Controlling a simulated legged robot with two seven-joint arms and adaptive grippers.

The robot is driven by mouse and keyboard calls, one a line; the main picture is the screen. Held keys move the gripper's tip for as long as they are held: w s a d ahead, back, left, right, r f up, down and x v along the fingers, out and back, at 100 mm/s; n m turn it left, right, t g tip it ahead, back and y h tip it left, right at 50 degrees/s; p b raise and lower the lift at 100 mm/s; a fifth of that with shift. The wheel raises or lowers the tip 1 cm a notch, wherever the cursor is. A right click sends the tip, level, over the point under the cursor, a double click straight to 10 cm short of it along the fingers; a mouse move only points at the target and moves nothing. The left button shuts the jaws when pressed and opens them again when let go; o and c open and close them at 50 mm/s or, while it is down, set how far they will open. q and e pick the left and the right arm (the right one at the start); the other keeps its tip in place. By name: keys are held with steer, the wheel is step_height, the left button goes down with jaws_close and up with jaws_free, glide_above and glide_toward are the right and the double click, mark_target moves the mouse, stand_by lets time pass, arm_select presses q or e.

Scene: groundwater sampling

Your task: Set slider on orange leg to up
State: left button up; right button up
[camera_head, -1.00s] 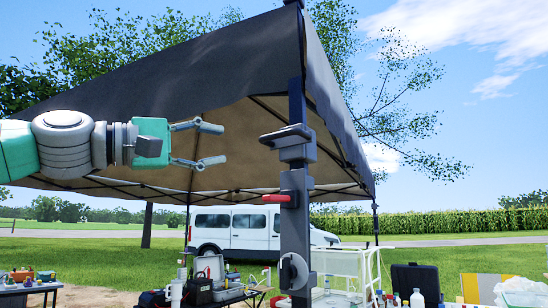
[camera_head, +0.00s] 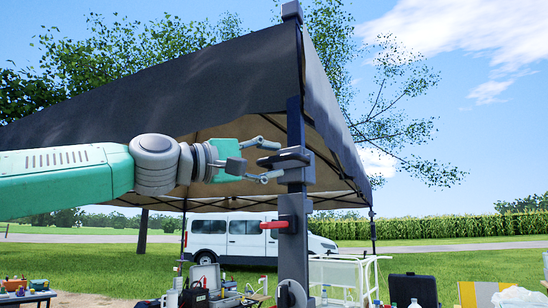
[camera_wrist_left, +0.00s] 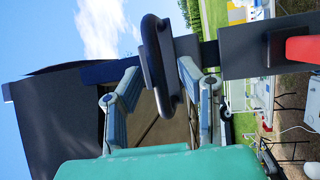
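The canopy leg (camera_head: 292,250) stands upright and looks dark blue and grey; I see no orange on the post itself. A grey slider with a looped handle (camera_head: 287,158) sits on it below the canopy corner. The handle also shows in the left wrist view (camera_wrist_left: 158,60). A red-orange lever (camera_head: 274,225) sticks out from a block lower on the leg. My left gripper (camera_head: 270,161) is at the handle, one finger above it and one below. In the left wrist view its fingers (camera_wrist_left: 163,72) are apart on either side of the handle; contact is unclear. My right gripper is not in view.
The dark canopy (camera_head: 200,95) spreads above and behind my left arm. A grey round knob (camera_head: 290,294) is low on the leg. Tables with equipment, a white rack (camera_head: 340,275) and a white van (camera_head: 235,238) stand beyond.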

arm_select(q)
steer(key=shift+a, duration=0.15)
steer(key=shift+d, duration=0.6)
jaws_close()
steer(key=shift+d+f, duration=0.1)
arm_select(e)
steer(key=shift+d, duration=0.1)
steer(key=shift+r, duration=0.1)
arm_select(q)
step_height(320, 180, up, 5)
steer(key=p, duration=0.3)
steer(key=shift+p, duration=0.4)
steer(key=shift+f, duration=0.15)
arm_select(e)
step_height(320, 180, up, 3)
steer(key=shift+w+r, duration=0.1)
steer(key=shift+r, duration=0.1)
